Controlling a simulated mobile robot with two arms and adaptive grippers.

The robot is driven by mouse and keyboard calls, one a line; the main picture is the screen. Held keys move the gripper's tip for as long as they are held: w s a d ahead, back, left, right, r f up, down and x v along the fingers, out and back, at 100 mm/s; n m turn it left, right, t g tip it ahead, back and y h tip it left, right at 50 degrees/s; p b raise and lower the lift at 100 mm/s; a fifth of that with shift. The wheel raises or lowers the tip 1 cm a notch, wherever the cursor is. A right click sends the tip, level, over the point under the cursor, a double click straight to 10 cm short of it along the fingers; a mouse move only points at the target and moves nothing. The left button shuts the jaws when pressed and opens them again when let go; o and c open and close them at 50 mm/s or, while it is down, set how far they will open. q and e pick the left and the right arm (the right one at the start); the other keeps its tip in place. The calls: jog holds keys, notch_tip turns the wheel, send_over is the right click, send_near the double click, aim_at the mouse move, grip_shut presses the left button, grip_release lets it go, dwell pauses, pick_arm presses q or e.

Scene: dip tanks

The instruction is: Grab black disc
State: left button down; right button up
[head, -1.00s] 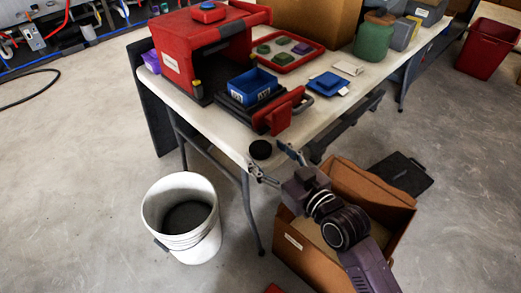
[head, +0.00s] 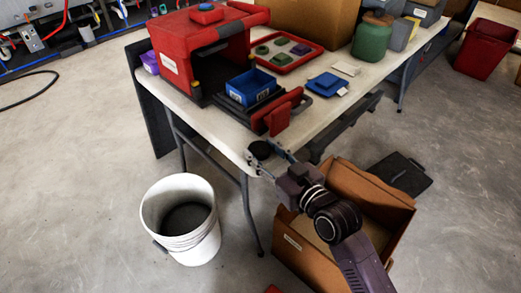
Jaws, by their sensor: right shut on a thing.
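The black disc (head: 260,148) is at the near corner of the white table (head: 226,133). My right gripper (head: 262,157) reaches in from the lower right at that corner, with its fingers at the disc. It is shut on the disc, one finger on the near left side and one on the right. Whether the disc is still touching the table top is hard to tell. My left gripper is not in view.
A red machine (head: 198,50) with a blue bin (head: 250,87) stands behind the disc. A red tray (head: 284,62) and a green jar (head: 372,38) are further back. A white bucket (head: 204,250) and a cardboard box (head: 302,258) stand on the floor below.

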jog(key=shift+r, duration=0.15)
jog(key=shift+s+d, duration=0.1)
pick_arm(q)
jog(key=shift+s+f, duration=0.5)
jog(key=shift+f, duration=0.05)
pick_arm(e)
jog(key=f+v, duration=0.2)
jog(key=v, duration=1.5)
jog(key=shift+s+d+f, duration=0.2)
jog(key=shift+s+f, duration=0.15)
jog(key=shift+s, duration=0.05)
